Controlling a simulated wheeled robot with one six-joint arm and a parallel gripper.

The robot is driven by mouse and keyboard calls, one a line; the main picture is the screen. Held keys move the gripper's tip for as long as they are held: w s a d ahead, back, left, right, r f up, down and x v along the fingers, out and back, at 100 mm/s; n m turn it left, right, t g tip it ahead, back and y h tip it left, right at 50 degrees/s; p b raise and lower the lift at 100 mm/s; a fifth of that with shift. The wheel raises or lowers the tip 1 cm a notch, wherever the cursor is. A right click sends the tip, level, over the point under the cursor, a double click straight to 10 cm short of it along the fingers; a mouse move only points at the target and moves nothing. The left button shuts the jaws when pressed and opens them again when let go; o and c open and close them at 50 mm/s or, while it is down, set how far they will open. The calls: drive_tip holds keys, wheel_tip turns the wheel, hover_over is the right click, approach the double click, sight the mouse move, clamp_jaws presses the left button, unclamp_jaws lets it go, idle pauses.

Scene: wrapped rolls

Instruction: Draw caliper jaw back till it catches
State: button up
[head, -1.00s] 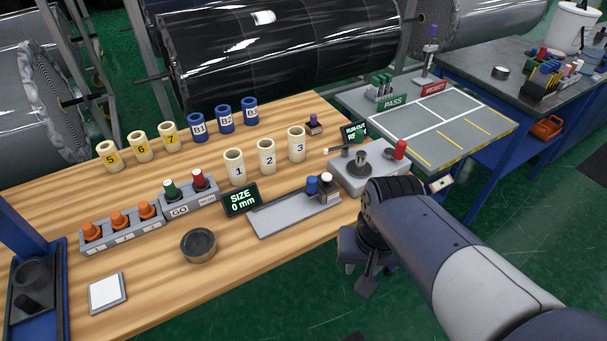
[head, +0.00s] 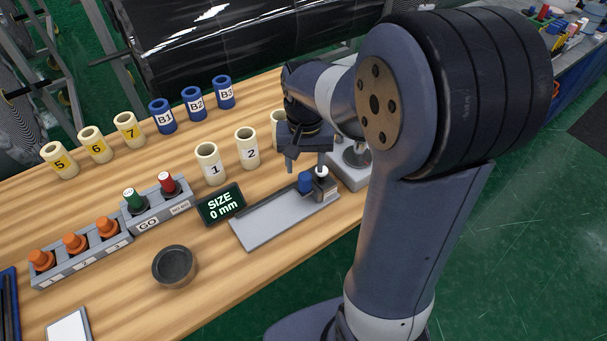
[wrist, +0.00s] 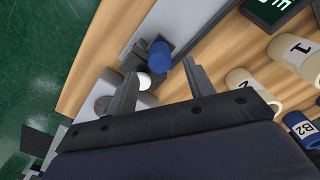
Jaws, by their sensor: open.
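The caliper (head: 270,222) is a flat grey plate on the wooden bench, with its jaw parts at the right end. A blue knob (head: 305,182) and a white-topped post (head: 322,172) stand close together there. The size display (head: 221,204) reads 0 mm. My gripper (head: 306,166) is open and empty, pointing down just above these knobs. In the wrist view the blue knob (wrist: 159,52) shows just past the fingertips and the white top (wrist: 144,80) shows between the fingers (wrist: 160,72). I cannot tell whether either finger touches anything.
Cream rings (head: 209,164) and blue rings (head: 194,104) stand behind the caliper. A go/no-go gauge block (head: 150,213) and a dark round cup (head: 174,267) are to the left. The run-out stand (head: 352,158) is close on the right, partly hidden by my arm.

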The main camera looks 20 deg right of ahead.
sight(305, 176)
wheel_tip(305, 176, down, 5)
drive_tip(key=shift+f, duration=0.1)
idle(0.3)
clamp_jaws()
idle(0.4)
